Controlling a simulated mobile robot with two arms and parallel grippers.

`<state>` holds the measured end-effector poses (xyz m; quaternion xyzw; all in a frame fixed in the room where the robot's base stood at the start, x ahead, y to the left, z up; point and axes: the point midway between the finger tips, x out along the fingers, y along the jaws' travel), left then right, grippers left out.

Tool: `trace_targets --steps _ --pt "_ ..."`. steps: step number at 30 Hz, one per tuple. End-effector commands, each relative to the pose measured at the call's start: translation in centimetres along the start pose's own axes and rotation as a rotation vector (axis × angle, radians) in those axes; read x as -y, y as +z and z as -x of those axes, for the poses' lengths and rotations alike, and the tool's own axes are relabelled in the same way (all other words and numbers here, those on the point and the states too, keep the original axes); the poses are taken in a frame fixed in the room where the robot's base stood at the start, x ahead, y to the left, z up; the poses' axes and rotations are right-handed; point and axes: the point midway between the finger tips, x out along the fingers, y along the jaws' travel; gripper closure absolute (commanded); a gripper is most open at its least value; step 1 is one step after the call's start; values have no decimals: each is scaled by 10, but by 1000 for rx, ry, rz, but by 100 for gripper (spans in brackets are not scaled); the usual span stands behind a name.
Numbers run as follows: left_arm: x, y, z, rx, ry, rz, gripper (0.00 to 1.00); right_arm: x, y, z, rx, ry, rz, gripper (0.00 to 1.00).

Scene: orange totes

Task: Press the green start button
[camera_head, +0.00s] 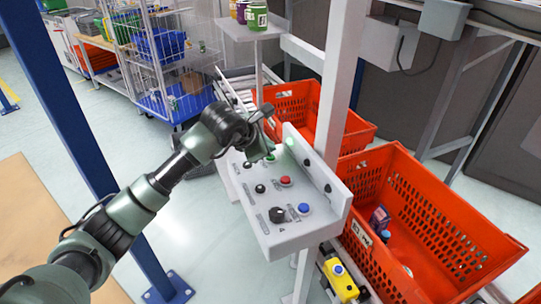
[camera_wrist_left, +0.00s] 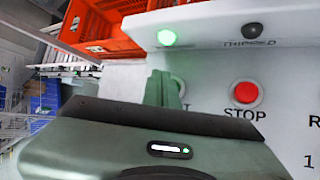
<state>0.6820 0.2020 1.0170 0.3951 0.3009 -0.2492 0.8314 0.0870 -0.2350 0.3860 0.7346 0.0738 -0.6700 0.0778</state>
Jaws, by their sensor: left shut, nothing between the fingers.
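The green start button (camera_head: 270,158) shows on the sloping control panel (camera_head: 262,230) in the head view, just under the fingertips of my left gripper (camera_head: 266,146). In the left wrist view the shut, empty fingers (camera_wrist_left: 162,88) point at the panel and cover the spot left of the red STOP button (camera_wrist_left: 246,93). Only the end of a label shows beside them, and the green button is hidden there. I cannot tell whether the fingertips touch the button. A green lamp (camera_wrist_left: 167,37) glows on the panel's upright back plate. My right gripper is not in view.
The panel also carries a red button (camera_head: 285,181), a blue button (camera_head: 304,208) and black knobs. Orange totes (camera_head: 400,200) stand behind and right of it. A white post (camera_head: 338,80) rises behind the panel. A wire cage cart (camera_head: 160,60) stands at the back left.

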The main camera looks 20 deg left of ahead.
Motion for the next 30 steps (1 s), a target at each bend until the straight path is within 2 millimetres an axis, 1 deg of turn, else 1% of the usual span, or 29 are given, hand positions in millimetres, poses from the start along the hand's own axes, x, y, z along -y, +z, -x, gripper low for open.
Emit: trace_targets --steps 5,19,30 --pt "-2 2 3 1 1 0 100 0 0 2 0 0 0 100" --pt "-25 25 34 2 1 -1 100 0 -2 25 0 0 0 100" --pt "-25 25 35 0 0 0 100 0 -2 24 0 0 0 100"
